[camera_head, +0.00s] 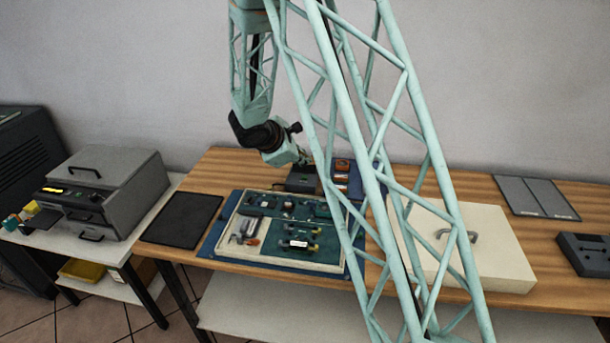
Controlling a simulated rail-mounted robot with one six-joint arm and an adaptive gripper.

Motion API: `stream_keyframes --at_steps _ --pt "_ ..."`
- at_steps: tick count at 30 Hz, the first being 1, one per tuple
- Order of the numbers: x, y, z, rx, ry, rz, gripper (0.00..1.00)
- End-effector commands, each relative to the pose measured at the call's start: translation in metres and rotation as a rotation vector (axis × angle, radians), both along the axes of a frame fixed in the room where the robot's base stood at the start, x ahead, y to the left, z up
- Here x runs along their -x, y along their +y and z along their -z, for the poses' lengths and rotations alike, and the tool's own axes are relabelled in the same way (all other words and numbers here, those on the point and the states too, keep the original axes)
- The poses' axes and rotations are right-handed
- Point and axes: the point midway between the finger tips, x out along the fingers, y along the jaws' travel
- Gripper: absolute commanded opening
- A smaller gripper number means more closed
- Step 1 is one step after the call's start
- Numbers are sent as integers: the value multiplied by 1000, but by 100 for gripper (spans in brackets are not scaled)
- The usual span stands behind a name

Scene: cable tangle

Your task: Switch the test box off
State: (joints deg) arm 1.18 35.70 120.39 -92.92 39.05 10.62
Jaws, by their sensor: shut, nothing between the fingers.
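A small black box (301,183), which looks like the test box, stands on the wooden bench behind the tray of parts. My gripper (306,166) points down right at this box, at its top or just above it. The gripper is small and dark here, and it is shut with nothing in it. I cannot tell whether it touches the box. The box's switch cannot be made out, so its on or off state does not show.
A cream tray (232,222) with several parts lies on a blue mat (208,243). A black mat (181,220) lies to its left. A cream case (475,262) with a handle and a dark device (585,254) stand right. A grey machine (107,185) occupies the left table. My lattice arm hides part of the bench.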

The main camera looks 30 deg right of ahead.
Motion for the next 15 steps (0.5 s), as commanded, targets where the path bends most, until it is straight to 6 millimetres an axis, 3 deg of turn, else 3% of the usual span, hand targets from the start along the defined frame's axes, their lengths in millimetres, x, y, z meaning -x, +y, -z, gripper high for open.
stream_keyframes --at_steps 6,15 --pt "0 0 -13 0 -1 0 0" --pt "0 0 -15 0 -1 -1 0"
